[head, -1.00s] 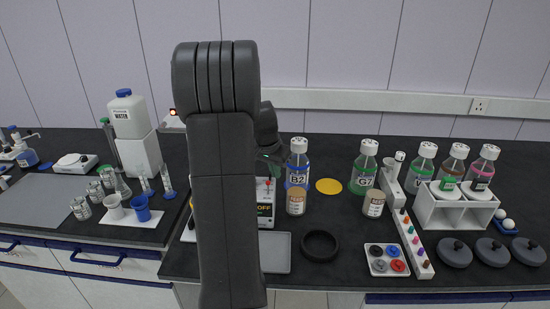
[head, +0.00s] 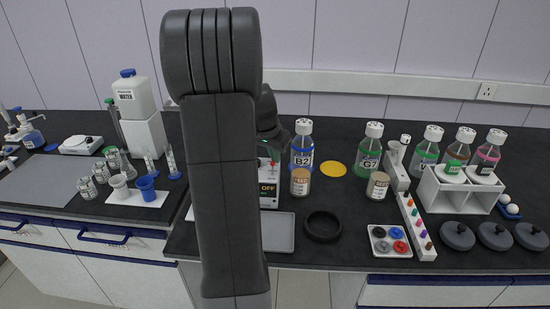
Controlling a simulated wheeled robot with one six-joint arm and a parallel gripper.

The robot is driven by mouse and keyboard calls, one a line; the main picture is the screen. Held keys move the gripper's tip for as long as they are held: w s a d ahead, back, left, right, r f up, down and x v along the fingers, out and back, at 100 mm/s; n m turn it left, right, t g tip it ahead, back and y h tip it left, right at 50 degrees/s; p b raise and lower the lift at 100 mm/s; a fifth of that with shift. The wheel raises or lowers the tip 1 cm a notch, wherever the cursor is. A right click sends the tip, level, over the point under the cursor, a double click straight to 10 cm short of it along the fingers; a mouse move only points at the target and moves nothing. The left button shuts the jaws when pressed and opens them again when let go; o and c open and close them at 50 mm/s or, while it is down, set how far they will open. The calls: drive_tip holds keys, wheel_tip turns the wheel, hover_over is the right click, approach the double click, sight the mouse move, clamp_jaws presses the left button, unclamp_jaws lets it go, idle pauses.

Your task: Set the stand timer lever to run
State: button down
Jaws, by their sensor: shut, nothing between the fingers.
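A small white box (head: 268,201) with a black panel reading "OFF" stands on the dark bench, mostly hidden behind my arm. A small red part (head: 272,163) shows above the panel; I cannot tell whether it is the timer lever. My gripper (head: 270,154) is behind my arm, just above the box, and only a dark greenish part of it shows. Its fingertips are largely hidden. I cannot see whether it touches the lever.
Bottle B2 (head: 302,146) and a brown-labelled jar (head: 300,182) stand close right of the box. A grey tray (head: 278,232) and black ring (head: 323,226) lie in front. Bottle G7 (head: 368,148) and a white rack (head: 460,190) stand further right. A water container (head: 133,97) is left.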

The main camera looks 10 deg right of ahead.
drive_tip(key=shift+s+a+t+b, duration=0.15)
drive_tip(key=shift+s+t+b, duration=0.5)
drive_tip(key=shift+b, duration=2.05)
drive_tip(key=shift+t+h+b, duration=0.3)
drive_tip(key=shift+t+b, duration=0.05)
drive_tip(key=shift+b, duration=0.35)
drive_tip(key=b, duration=0.2)
drive_tip(key=t+b, duration=0.1)
drive_tip(key=shift+s+a+b, duration=0.1)
drive_tip(key=shift+s+b, duration=0.15)
drive_tip(key=shift+b, duration=0.15)
drive_tip(key=shift+s+t+b, duration=0.15)
drive_tip(key=shift+t+b, duration=0.15)
drive_tip(key=shift+b, duration=0.6)
drive_tip(key=t+b, duration=0.1)
drive_tip(key=b, duration=0.4)
drive_tip(key=s+t+h+b, duration=0.1)
drive_tip(key=b, duration=0.5)
drive_tip(key=shift+s+a+f+m+t+h, duration=0.15)
drive_tip(key=shift+s+a+m+t+h, duration=0.15)
drive_tip(key=shift+t, duration=0.1)
drive_tip(key=shift+b, duration=0.4)
drive_tip(key=shift+s+r+p, duration=0.1)
drive_tip(key=shift+r+p, duration=0.2)
drive_tip(key=shift+r, duration=0.1)
drive_tip(key=shift+f, duration=0.1)
